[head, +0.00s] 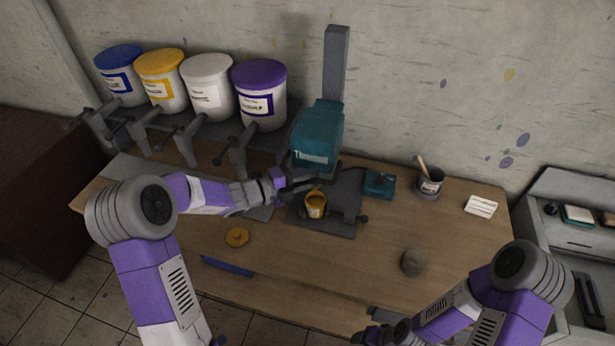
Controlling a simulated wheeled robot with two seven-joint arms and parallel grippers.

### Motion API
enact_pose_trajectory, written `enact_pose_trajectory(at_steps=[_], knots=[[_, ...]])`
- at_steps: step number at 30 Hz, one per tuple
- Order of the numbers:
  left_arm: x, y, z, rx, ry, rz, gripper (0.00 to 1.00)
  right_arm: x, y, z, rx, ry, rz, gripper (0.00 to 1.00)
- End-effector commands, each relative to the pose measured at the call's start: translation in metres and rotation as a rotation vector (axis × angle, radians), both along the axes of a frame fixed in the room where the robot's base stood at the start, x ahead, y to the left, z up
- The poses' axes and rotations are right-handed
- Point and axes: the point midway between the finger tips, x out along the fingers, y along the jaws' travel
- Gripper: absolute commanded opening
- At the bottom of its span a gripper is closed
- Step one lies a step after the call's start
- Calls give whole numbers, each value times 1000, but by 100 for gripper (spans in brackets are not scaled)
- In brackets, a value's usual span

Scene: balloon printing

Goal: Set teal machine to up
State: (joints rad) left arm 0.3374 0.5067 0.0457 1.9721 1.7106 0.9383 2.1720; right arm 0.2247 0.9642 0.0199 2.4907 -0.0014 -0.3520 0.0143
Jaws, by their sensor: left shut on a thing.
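The teal machine (318,137) stands at the back middle of the table, on a dark grey post (336,62) above a dark base plate (325,222). A small yellow cup (316,206) stands on that plate, below the machine's teal head. My left gripper (291,187) is beside the machine, low at its left front, next to the cup. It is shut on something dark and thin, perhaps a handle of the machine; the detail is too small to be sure. My right arm is at the lower right, and its gripper (372,335) is partly cut off by the bottom edge.
Four-coloured lidded paint buckets, blue (122,78), yellow (162,82), white (208,88) and purple (260,96), stand on a rack at the back left.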

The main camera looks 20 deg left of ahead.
Motion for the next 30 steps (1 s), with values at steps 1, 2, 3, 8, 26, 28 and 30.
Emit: enact_pose_trajectory(at_steps=[1, 2, 3, 8, 26, 28, 30], knots=[[0, 1, 6, 0, 0, 1, 0, 0, 0, 7, 0, 0, 0, 67], [0, 1, 7, -1, -1, 1, 0, 0, 0, 8, 0, 0, 0, 67], [0, 1, 8, 0, -1, 1, 0, 0, 0, 8, 0, 0, 0, 67], [1, 0, 8, -1, -6, 1, 0, 0, 0, 6, 0, 0, 0, 67], [-6, 8, 8, 0, -3, 3, 40, 0, 0, 6, 0, 0, 0, 67], [-13, 16, 9, 1, -3, 4, 40, 0, 0, 6, 0, 0, 0, 67], [-21, 25, 11, 1, -4, 5, 40, 0, 0, 6, 0, 0, 0, 67]])
